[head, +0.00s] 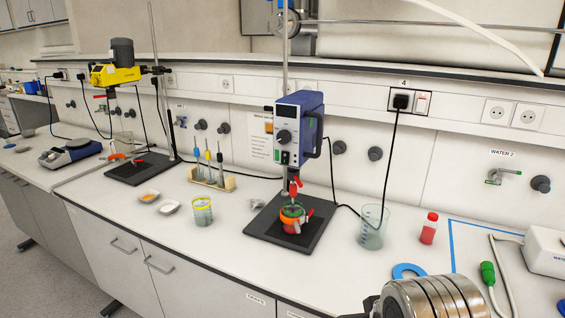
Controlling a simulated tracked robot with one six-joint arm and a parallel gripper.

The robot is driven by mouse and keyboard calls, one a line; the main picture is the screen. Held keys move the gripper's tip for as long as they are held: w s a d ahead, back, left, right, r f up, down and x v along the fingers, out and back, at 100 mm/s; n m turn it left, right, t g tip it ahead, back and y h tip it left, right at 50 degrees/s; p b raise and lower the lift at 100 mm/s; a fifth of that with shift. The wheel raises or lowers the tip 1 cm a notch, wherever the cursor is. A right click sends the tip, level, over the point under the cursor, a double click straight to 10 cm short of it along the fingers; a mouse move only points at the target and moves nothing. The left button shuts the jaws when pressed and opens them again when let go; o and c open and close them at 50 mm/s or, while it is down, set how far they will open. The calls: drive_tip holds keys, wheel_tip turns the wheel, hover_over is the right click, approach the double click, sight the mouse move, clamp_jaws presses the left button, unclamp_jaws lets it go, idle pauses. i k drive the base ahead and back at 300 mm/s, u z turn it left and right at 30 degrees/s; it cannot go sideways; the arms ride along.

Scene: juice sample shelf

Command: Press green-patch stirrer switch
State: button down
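The blue-and-white overhead stirrer (299,130) is mounted on an upright rod at the middle of the bench. A small green patch with a dark switch (285,157) shows low on its front face, below a round dark knob (283,137). It is too small to tell the switch's position. My gripper is not seen in the head view. The switch is unobstructed from this view.
An orange-and-green vessel (293,217) stands on the stirrer's black base (291,238). A glass beaker (373,228) and red bottle (429,229) stand to the right. A yellow stirrer (114,73) stands left. Cables hang beside the blue stirrer.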

sight(285, 154)
drive_tip(key=k, duration=1.25)
drive_tip(key=u, duration=0.25)
drive_tip(key=i, duration=0.4)
drive_tip(key=u, duration=0.6)
drive_tip(key=i, duration=1.6)
drive_tip(key=z, duration=0.1)
